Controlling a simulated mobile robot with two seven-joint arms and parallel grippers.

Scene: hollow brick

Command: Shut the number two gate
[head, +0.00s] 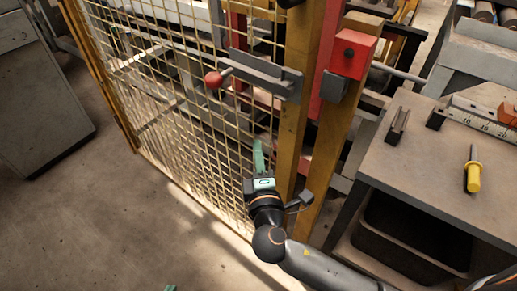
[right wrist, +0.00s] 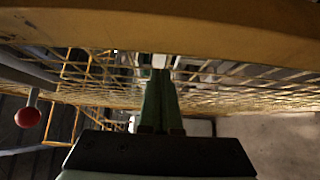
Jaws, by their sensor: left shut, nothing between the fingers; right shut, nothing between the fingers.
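The gate (head: 180,110) is a yellow-framed mesh panel, left of centre in the head view; I see no number on it. Its edge post (head: 295,110) stands close to a second yellow post (head: 345,120), and I cannot tell if it is fully shut. A red ball handle (head: 214,79) sits on a grey latch plate; the ball also shows in the right wrist view (right wrist: 27,117). My right gripper (head: 258,150) is shut and empty, low against or near the mesh beside the edge post; its green fingers fill the right wrist view (right wrist: 160,100). My left gripper (head: 170,288) barely shows at the bottom edge.
A red switch box (head: 352,54) is on the second post. A grey bench (head: 430,150) at right carries a yellow-handled screwdriver (head: 473,170) and a ruler (head: 480,117), with a dark bin (head: 415,235) below. A grey cabinet (head: 45,110) stands left. Floor before the gate is clear.

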